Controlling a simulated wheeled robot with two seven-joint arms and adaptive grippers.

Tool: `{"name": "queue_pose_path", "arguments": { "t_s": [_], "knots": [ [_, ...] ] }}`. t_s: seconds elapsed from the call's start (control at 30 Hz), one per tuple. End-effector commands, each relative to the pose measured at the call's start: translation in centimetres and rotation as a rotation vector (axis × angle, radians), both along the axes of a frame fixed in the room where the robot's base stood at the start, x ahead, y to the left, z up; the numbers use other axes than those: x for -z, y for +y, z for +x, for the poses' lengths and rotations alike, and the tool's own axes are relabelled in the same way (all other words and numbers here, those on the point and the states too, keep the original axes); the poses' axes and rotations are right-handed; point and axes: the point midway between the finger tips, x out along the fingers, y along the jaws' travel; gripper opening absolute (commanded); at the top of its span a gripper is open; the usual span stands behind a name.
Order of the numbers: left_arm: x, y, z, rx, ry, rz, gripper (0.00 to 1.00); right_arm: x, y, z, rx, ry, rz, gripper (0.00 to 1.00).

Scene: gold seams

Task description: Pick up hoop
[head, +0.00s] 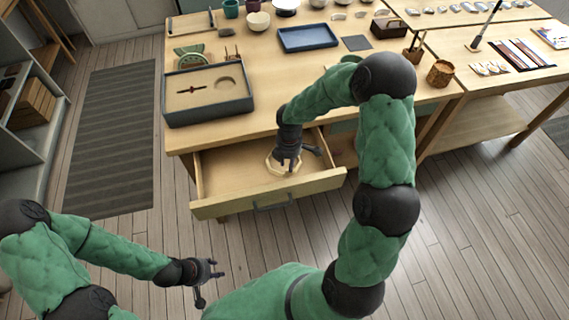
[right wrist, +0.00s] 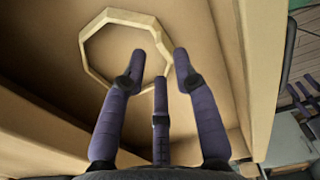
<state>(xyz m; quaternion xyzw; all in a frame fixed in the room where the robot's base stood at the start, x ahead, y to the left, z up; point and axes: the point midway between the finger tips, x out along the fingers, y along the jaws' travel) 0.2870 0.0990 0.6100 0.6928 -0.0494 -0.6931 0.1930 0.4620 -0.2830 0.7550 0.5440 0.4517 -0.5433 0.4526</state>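The hoop (right wrist: 95,50) is a pale wooden many-sided ring lying on the floor of the open drawer (head: 215,205). In the head view the hoop (head: 271,163) shows partly behind my right gripper (head: 290,165), which reaches down into the drawer. In the right wrist view the fingers of my right gripper (right wrist: 160,65) are spread apart, with tips over the hoop's near right part. I cannot tell whether they touch it. My left gripper (head: 208,283) hangs empty above the wooden floor, left of the drawer, with its fingers apart.
The drawer's walls (right wrist: 225,60) stand close around my right gripper. The table above holds a grey box (head: 208,112), a blue tray (head: 307,48), a wicker cup (head: 440,73) and several bowls. A dark striped rug (head: 112,140) lies on the floor at left.

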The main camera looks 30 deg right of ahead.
Motion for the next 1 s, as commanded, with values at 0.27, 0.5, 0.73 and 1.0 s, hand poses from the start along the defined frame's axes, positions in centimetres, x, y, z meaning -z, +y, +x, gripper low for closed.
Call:
{"name": "queue_pose_path", "arguments": {
  "t_s": [0.27, 0.5, 0.73, 1.0],
  "knots": [
    [2.4, 0.0, 0.0, 0.000, 0.000, 0.000, 0.40, 4.0, 0.1, -0.2, 0.000, 0.003, 0.001, 0.30],
    [2.4, 0.0, 0.0, 0.000, 0.000, 0.000, 0.40, 4.1, 0.1, -0.1, 0.000, 0.001, 0.000, 0.30],
    [2.4, 0.0, 0.0, 0.000, 0.000, 0.000, 0.40, 4.1, 0.1, -0.1, 0.000, 0.001, 0.000, 0.00],
    [2.3, 0.0, 0.0, 0.000, 0.000, 0.000, 0.40, 4.1, 0.1, -0.1, 0.000, 0.001, 0.000, 0.00]
  ]
}}
